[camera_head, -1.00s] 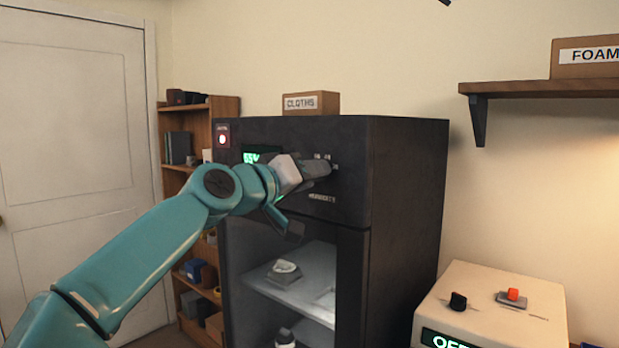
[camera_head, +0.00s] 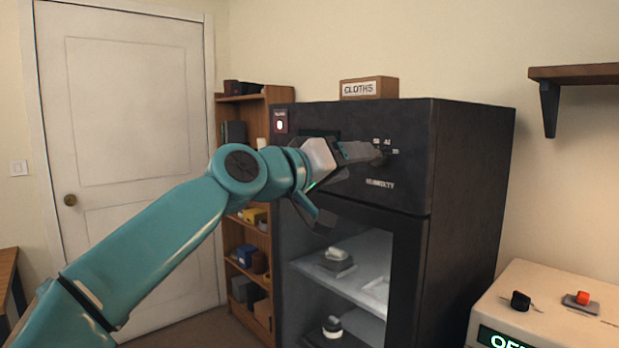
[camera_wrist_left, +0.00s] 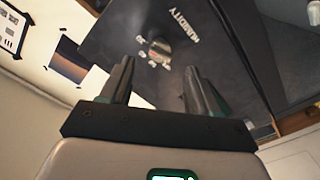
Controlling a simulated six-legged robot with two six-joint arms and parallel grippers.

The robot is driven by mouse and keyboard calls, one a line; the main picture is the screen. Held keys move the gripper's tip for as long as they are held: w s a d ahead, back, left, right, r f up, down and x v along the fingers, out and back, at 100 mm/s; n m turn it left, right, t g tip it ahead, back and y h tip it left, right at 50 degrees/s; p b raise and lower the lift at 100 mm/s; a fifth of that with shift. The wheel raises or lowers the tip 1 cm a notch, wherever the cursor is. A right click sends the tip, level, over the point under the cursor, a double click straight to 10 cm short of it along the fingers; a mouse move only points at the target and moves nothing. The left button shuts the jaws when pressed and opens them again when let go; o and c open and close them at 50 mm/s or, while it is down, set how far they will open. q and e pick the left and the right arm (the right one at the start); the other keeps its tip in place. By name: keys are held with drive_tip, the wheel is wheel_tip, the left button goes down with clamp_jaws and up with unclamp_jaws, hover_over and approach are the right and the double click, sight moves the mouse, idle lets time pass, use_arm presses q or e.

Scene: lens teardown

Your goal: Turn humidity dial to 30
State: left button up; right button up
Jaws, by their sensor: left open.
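The humidity dial (camera_wrist_left: 158,50) is a round knob on the dark front panel of a black cabinet (camera_head: 470,160), with numbers around it and the word HUMIDITY beside it. In the head view the dial (camera_head: 378,157) is partly hidden by my left gripper (camera_head: 365,153), which reaches it from the left. In the left wrist view my left gripper (camera_wrist_left: 158,85) is open, its two fingers apart with the dial beyond and between their tips. I cannot tell whether the fingers touch the dial. The dial's setting is too small to read. My right gripper is not in view.
The cabinet's glass front shows shelves (camera_head: 345,275) holding a few items. A CLOTHS box (camera_head: 369,88) sits on top. A wooden bookcase (camera_head: 250,210) stands to the left, beside a white door (camera_head: 130,150). A beige device (camera_head: 545,290) with knobs is at lower right.

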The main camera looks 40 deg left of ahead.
use_arm(q)
drive_tip(key=s+b, duration=0.1)
drive_tip(key=s, duration=0.9)
drive_tip(key=shift+s+a+b, duration=0.35)
drive_tip(key=shift+a+b, duration=0.05)
drive_tip(key=shift+a, duration=0.05)
